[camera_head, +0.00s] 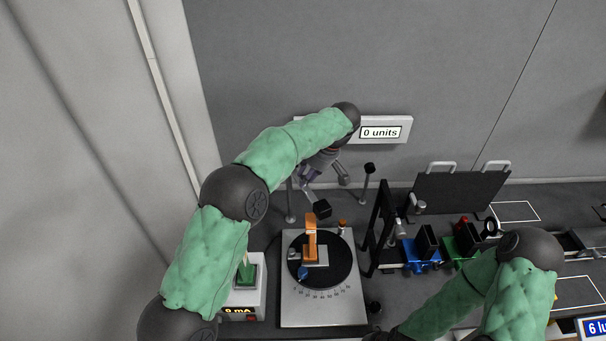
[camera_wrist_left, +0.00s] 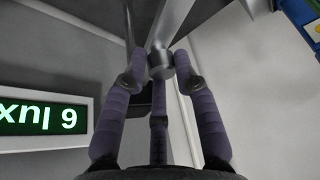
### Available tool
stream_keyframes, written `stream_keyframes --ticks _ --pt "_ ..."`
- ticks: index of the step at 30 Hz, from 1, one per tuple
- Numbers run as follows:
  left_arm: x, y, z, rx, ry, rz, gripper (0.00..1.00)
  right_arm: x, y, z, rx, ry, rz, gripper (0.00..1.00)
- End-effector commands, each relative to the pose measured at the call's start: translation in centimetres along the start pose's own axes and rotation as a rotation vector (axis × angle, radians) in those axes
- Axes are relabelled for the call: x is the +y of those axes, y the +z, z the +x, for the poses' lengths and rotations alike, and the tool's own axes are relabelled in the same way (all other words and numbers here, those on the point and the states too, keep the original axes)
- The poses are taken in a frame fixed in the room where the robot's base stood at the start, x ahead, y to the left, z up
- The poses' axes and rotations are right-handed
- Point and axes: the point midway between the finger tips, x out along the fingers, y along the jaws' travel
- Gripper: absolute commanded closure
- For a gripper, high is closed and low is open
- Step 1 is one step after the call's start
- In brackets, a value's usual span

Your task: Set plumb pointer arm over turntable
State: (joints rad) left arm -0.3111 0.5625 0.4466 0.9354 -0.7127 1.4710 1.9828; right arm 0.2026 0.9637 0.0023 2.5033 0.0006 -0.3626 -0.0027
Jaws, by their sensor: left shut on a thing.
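The turntable (camera_head: 345,268) is a black disc on a pale grey base with a printed angle scale. A small grey stage with an upright orange piece stands on the disc. My left gripper (camera_head: 308,176) is behind the turntable, above its far edge, by a thin upright post (camera_head: 290,205). In the left wrist view its purple fingers are shut on a grey metal rod end or knob (camera_wrist_left: 160,66), apparently the pointer arm. A black block (camera_head: 322,208) shows just below the gripper; its link to the held part is unclear. My right gripper is out of view beyond the bottom edge.
A wall display (camera_head: 380,132) reads 0 units. A meter box (camera_head: 247,290) stands left of the turntable. To the right are a dark upright frame (camera_head: 380,225), a blue mount (camera_head: 421,255), a green mount (camera_head: 462,245) and a black panel (camera_head: 455,195). A thin knobbed post (camera_head: 366,185) stands behind.

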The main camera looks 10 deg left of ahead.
Motion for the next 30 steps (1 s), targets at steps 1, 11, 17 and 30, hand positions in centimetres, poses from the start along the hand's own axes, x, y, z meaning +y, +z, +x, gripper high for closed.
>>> stream_keyframes --ticks 1,11,17,30 --pt "0.3 -0.31 -0.37 0.002 0.007 -0.012 1.0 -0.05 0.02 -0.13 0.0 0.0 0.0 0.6" --pt "0.38 -0.29 -0.35 0.002 0.003 -0.023 1.0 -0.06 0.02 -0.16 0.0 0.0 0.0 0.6" --pt "0.37 -0.31 -0.34 0.003 0.003 -0.022 0.57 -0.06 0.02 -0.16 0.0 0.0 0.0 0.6" --pt "0.23 -0.01 -0.54 0.001 -0.003 -0.018 0.5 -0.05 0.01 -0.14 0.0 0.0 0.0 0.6"
